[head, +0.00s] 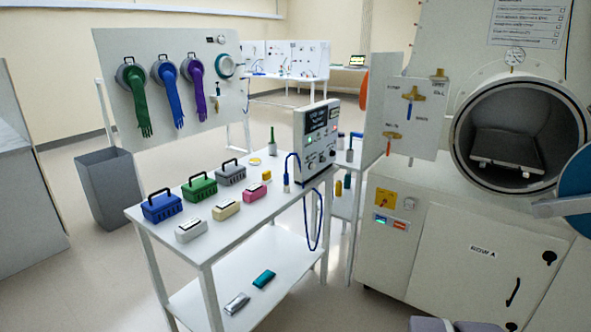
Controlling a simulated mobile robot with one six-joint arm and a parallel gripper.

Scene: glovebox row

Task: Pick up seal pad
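I cannot tell for certain which thing is the seal pad. Small block-like items lie on the white table: a white one (191,231), a cream one (226,209) and a pink one (257,192), each with a label or plate on top. A small yellow block (267,174) stands behind the pink one. On the lower shelf lie a teal block (264,279) and a silver block (237,303). My gripper cannot be made out; only grey shapes, perhaps part of my arm, show at the bottom edge.
Blue (162,206), green (199,186) and grey (231,172) handled baskets line the white table (290,217). A meter box (316,140) stands at its right end. The open chamber (512,135) is right, a grey bin (112,187) left.

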